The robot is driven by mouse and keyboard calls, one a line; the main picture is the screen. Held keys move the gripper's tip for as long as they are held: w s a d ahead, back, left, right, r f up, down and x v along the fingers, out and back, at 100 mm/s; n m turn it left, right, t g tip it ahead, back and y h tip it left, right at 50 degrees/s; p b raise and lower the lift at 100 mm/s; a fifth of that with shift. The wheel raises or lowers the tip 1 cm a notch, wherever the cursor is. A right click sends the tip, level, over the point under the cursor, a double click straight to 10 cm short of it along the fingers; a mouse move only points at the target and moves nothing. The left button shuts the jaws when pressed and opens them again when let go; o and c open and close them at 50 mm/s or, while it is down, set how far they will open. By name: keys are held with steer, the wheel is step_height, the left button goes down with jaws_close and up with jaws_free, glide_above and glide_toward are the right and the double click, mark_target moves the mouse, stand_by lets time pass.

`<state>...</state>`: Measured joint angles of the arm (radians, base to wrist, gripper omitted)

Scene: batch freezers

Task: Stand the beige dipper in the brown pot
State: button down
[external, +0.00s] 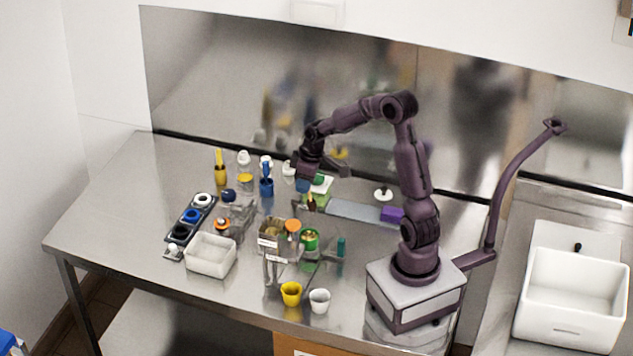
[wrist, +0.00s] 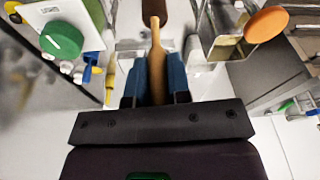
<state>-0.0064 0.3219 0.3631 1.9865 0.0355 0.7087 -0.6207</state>
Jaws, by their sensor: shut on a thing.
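My gripper (wrist: 157,82) is shut on the beige dipper (wrist: 156,62), with its blue fingers on either side. The dipper tapers away from the fingers toward a brown shape (wrist: 155,10) at the top edge of the wrist view. I cannot tell whether that is the brown pot or the dipper's own end. In the external view my gripper (external: 304,184) is low over the back middle of the table, and a small brown thing (external: 311,203) shows just below it. Whether the dipper touches the pot is unclear.
Blue (external: 266,187) and yellow (external: 220,172) pots stand to the left. A metal holder with an orange top (wrist: 266,25) is close on the right in the wrist view. The table's left end has free room.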

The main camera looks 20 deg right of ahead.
steer(key=shift+f, duration=0.1)
steer(key=w+a+f+t+y, duration=0.1)
steer(key=w+a+f, duration=0.4)
steer(key=f, duration=0.4)
steer(key=shift+w+a+t+y, duration=0.3)
steer(key=shift+a+t+y, duration=0.1)
stand_by(1.3)
steer(key=shift+f, duration=2.55)
steer(key=shift+f, duration=0.1)
